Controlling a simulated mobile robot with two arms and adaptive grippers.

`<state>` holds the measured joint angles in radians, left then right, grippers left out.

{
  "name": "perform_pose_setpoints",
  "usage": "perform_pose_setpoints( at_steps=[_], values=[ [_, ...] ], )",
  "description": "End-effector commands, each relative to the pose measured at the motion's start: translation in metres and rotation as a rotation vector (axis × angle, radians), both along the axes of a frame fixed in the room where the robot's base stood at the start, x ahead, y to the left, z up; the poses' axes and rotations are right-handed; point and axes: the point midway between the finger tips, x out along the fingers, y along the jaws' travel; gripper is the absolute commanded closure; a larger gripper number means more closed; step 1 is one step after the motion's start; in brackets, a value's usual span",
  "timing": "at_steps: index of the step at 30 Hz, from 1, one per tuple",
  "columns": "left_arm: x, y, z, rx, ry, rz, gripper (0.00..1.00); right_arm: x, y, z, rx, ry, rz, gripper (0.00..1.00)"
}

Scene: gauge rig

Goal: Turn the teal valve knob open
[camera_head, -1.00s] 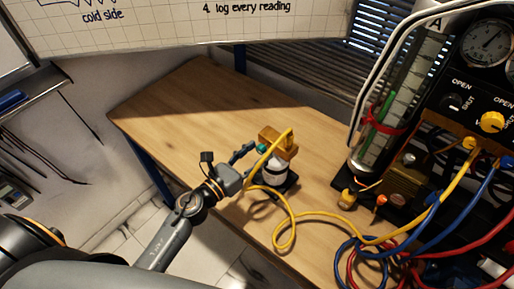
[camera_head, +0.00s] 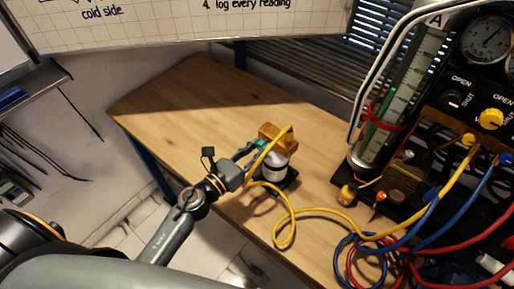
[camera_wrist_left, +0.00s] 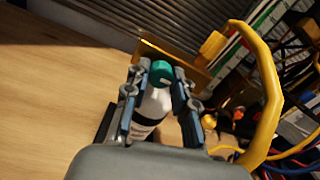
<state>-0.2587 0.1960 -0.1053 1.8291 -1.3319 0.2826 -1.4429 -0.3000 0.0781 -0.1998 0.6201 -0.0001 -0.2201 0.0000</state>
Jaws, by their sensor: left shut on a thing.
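The teal valve knob (camera_wrist_left: 162,71) sits in front of a brass block and above a white cylinder with a dark band (camera_wrist_left: 150,108). In the head view the knob (camera_head: 259,143) is mostly covered by my fingers. My left gripper (camera_wrist_left: 160,76) has its two fingers on either side of the knob, shut on it. In the head view my left gripper (camera_head: 256,146) reaches in from the left to the brass block (camera_head: 279,138). My right gripper is not in view.
A yellow hose (camera_head: 282,225) loops from the block across the wooden table (camera_head: 185,105) to the gauge panel on the right. Red and blue hoses (camera_head: 370,255) coil at the front right. The table's left part is clear.

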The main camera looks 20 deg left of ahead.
Motion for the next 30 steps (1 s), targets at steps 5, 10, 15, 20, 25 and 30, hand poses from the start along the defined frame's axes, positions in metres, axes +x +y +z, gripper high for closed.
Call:
perform_pose_setpoints(
  at_steps=[5,10,15,20,25,30],
  values=[
    [0.0,0.0,0.001,-0.093,0.042,-0.001,1.0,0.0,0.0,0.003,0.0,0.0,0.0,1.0],
    [0.0,0.0,0.002,-0.224,0.103,-0.001,1.0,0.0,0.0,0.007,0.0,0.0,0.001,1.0],
    [0.0,0.0,0.002,-0.372,0.172,0.0,1.0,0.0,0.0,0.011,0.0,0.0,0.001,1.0],
    [0.0,0.0,0.002,-0.512,0.235,0.0,1.0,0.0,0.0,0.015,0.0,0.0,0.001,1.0],
    [0.0,0.0,0.002,-0.658,0.303,-0.001,1.0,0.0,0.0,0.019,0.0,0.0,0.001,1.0],
    [0.0,0.0,0.003,-0.805,0.37,0.001,1.0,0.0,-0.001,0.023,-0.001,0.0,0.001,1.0]
  ],
)
